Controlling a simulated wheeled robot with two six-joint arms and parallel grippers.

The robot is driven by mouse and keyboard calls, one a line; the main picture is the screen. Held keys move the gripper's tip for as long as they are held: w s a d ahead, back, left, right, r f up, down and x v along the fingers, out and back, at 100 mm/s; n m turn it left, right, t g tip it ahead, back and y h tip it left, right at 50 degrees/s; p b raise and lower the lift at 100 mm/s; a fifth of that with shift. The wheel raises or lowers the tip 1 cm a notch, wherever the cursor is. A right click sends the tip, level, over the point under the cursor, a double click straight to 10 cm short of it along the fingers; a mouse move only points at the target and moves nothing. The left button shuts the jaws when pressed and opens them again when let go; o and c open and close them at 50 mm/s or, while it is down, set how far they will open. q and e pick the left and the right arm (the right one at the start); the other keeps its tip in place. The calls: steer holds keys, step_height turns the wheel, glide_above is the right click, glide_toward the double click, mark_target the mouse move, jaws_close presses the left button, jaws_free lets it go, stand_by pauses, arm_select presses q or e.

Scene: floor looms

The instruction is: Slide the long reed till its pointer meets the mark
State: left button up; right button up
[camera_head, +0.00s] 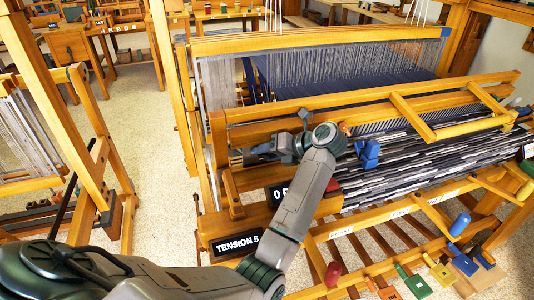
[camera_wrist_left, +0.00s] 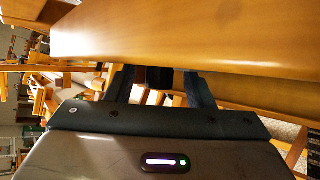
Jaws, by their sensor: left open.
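A wooden floor loom fills the right of the head view, with a long beam (camera_head: 370,97) across its middle. A band of fine dark teeth or threads, perhaps the long reed (camera_head: 385,126), runs under this beam. I cannot make out its pointer or the mark. My left gripper (camera_head: 238,157) is at the loom's left side, pointing left, its jaws small in this view. In the left wrist view the open fingers (camera_wrist_left: 160,88) are below a wooden beam (camera_wrist_left: 190,40), with a dark part showing between or behind them; contact cannot be told. My right gripper is not in view.
A "TENSION 5" plate (camera_head: 237,242) and a partly hidden number plate (camera_head: 277,195) are on the loom's front left. Striped cloth (camera_head: 430,160) lies at right. A blue block (camera_head: 368,153) sits beside my arm. Several coloured handles line the lower right. Speckled floor (camera_head: 155,140) is clear at left.

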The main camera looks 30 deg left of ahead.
arm_select(q)
steer(key=shift+w+d+r, duration=0.1)
steer(key=shift+d+r, duration=0.15)
steer(key=shift+d, duration=0.15)
steer(key=s+p+v, duration=0.1)
steer(key=v, duration=0.8)
steer(key=shift+w+d+r, duration=0.2)
steer(key=shift+w+d, duration=0.15)
steer(key=shift+w, duration=0.15)
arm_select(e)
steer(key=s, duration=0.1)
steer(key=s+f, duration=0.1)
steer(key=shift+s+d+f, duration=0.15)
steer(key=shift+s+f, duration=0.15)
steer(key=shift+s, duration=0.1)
